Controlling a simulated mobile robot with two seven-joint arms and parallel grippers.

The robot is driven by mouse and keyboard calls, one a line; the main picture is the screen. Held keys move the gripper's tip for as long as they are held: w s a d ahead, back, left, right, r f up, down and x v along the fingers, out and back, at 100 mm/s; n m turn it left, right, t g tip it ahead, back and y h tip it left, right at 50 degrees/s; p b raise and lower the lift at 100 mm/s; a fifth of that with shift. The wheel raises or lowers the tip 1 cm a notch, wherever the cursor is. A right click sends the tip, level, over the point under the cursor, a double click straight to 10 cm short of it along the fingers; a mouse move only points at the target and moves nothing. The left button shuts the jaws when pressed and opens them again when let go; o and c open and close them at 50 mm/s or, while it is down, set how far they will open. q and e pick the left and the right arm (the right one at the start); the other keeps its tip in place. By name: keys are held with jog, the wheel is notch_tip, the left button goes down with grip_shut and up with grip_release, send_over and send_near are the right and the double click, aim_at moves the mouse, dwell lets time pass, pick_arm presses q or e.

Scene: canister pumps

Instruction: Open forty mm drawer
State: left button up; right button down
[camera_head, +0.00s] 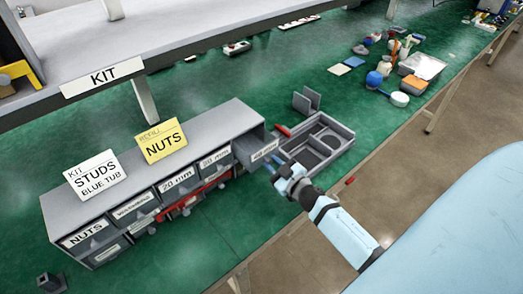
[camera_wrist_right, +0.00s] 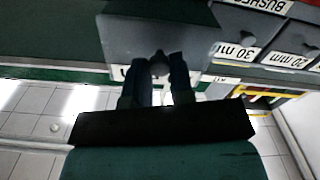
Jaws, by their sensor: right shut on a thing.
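The forty mm drawer (camera_head: 264,151) is at the right end of the grey drawer cabinet (camera_head: 215,124). Its labelled front stands out past the neighbouring fronts, so it is partly open. My right gripper (camera_head: 285,175) is at this front. In the right wrist view the gripper (camera_wrist_right: 158,68) is shut on the small round knob (camera_wrist_right: 158,62) of the drawer (camera_wrist_right: 140,38), and the fingers hide most of its label. My left gripper is not in view.
The 30 mm drawer (camera_wrist_right: 232,48) and 20 mm drawer (camera_head: 178,181) are beside it. A grey compartment tray (camera_head: 318,145) stands close right of the open drawer. Signs (camera_head: 160,141) stand on the cabinet. The green bench (camera_head: 215,240) is clear in front.

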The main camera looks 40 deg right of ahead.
jog(key=shift+s+d, duration=0.1)
jog(key=shift+s, duration=0.9)
jog(key=c, duration=1)
grip_release()
jog(key=s, duration=0.4)
jog(key=s+b, duration=0.1)
jog(key=s, duration=0.4)
jog(key=s+d+b, duration=0.1)
jog(key=s, duration=0.3)
jog(key=shift+s, duration=0.4)
